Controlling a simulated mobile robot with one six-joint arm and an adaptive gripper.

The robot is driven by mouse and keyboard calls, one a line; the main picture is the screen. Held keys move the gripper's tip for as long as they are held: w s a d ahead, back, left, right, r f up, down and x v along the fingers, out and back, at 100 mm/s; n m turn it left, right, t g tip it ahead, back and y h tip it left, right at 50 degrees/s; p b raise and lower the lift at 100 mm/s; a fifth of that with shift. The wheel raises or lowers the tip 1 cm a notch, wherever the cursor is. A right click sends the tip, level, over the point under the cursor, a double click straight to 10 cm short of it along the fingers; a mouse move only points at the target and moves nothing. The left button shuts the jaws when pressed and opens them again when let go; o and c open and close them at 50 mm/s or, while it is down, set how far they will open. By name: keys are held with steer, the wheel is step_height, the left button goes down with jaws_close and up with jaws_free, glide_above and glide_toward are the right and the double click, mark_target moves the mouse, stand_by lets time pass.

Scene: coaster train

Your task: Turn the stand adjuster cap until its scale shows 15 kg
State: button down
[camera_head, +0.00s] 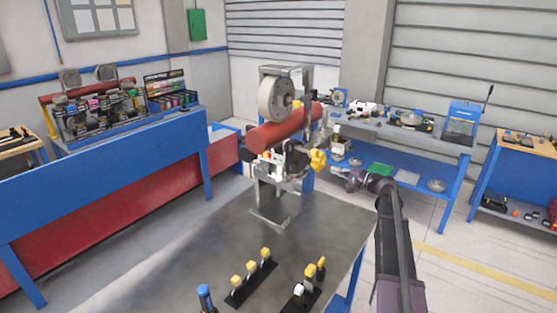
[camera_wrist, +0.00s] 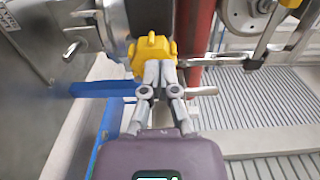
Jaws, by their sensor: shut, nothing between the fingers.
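The stand (camera_head: 270,205) stands on the grey table and carries a wheel (camera_head: 276,99) and a red tube (camera_head: 285,130). The yellow adjuster cap (camera_head: 317,159) is on the stand's right side; it is also in the wrist view (camera_wrist: 152,44), at the top centre. My gripper (camera_head: 337,171) is just right of the cap. In the wrist view my gripper (camera_wrist: 159,68) is shut, its fingertips at the cap's near edge; I cannot tell whether they touch it. No scale reading is legible.
The grey table (camera_head: 190,255) holds racks of small yellow-topped pieces (camera_head: 252,275) and a blue-capped bottle (camera_head: 206,298) at the front. A blue workbench (camera_head: 410,130) with tools stands behind. A red tube (camera_wrist: 196,40) and metal rods lie close around the cap.

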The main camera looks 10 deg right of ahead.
steer(key=shift+w+a, duration=0.1)
stand_by(0.5)
steer(key=x, duration=0.6)
steer(key=shift+w+a, duration=0.25)
steer(key=shift+w, duration=0.05)
steer(key=shift+w+d+f, duration=0.1)
steer(key=shift+w+d, duration=0.15)
steer(key=shift+d, duration=0.05)
stand_by(1.5)
steer(key=shift+f+b, duration=1)
steer(key=shift+b, duration=0.15)
steer(key=shift+s+a+f, duration=0.15)
steer(key=shift+s+a, duration=0.05)
steer(key=shift+s+a, duration=0.1)
stand_by(0.4)
steer(key=v, duration=0.6)
stand_by(0.6)
